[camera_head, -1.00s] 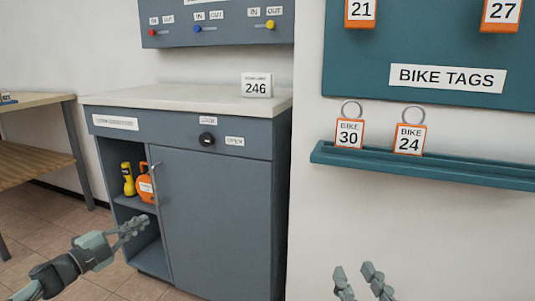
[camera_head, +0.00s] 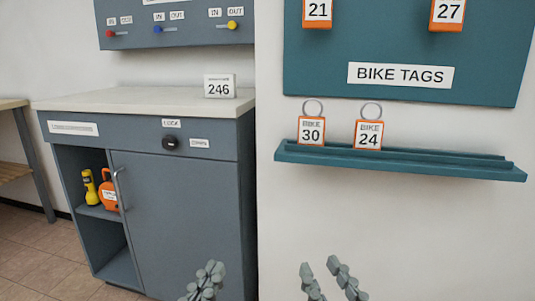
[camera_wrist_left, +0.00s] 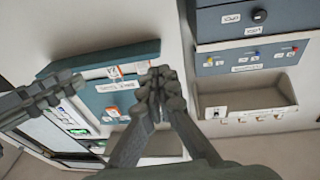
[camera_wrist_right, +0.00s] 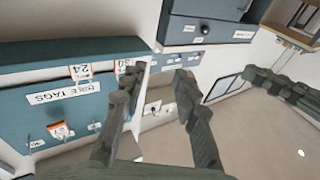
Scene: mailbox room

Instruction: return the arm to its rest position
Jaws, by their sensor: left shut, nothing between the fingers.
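My left gripper (camera_head: 203,282) is low in the head view, in front of the grey cabinet. In the left wrist view its fingertips (camera_wrist_left: 160,84) meet and hold nothing. My right gripper (camera_head: 335,281) is at the bottom of the head view, below the teal ledge and in front of the white wall. In the right wrist view its two fingers (camera_wrist_right: 157,88) stand apart with nothing between them. Both grippers are clear of objects in the head view; only their finger ends show there.
The grey cabinet (camera_head: 180,215) has a shut door and a white top with a 246 card (camera_head: 219,86). The teal ledge (camera_head: 400,165) holds orange tags BIKE 30 (camera_head: 311,131) and BIKE 24 (camera_head: 368,135). A yellow flashlight (camera_head: 90,187) stands in the open compartment.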

